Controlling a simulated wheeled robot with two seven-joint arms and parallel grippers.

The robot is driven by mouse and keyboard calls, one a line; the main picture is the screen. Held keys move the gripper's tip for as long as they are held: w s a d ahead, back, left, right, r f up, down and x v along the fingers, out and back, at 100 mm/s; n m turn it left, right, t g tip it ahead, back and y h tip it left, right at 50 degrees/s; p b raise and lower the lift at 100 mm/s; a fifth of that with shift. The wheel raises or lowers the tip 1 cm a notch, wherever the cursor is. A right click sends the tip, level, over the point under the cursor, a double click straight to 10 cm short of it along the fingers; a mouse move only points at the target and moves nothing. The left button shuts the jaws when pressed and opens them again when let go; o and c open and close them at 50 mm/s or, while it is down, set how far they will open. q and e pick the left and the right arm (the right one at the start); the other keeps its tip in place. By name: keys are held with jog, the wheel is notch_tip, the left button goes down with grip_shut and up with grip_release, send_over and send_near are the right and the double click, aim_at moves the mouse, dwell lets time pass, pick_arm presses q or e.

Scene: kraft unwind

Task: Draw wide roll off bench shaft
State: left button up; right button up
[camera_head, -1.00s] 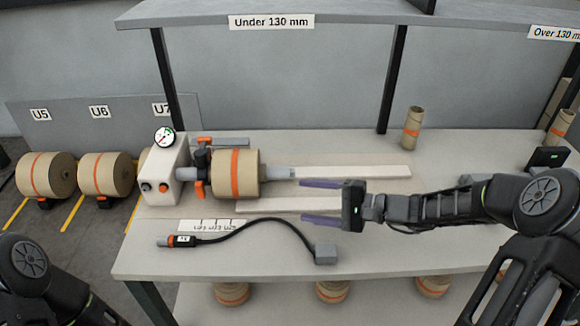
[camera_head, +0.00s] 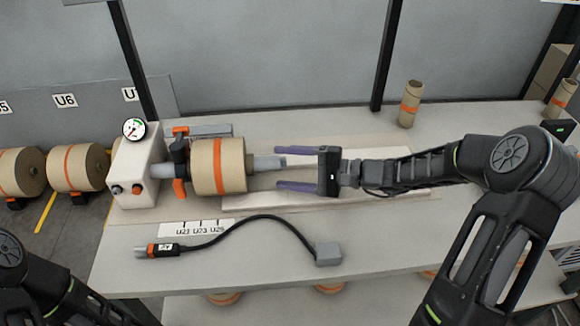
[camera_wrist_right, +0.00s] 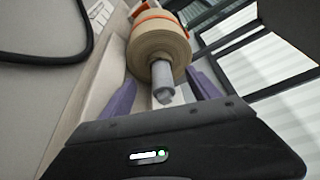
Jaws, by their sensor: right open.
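The wide kraft roll (camera_head: 208,166), with an orange band, sits on the bench shaft (camera_head: 268,163), whose bare grey end sticks out to the right of it. My right gripper (camera_head: 282,168) is open, its two purple fingers pointing left, one on each side of the shaft's end and short of the roll. In the right wrist view the roll (camera_wrist_right: 158,50) lies ahead, and the shaft end (camera_wrist_right: 163,85) shows between the spread fingers (camera_wrist_right: 163,92). Of my left arm only dark links show at the lower left; its gripper is not in view.
A white shaft stand (camera_head: 138,170) with a gauge (camera_head: 134,129) and orange-handled clamp holds the shaft. Pale rails (camera_head: 330,197) lie under the roll. A black cable with a probe (camera_head: 165,250) and grey block (camera_head: 328,254) lies in front.

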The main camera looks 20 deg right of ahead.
aim_at(268, 167)
jog(key=p+x, duration=0.1)
jog(key=x, duration=0.6)
jog(key=shift+c, duration=0.5)
grip_shut()
dwell(0.4)
jog(key=c, duration=0.5)
grip_release()
grip_shut()
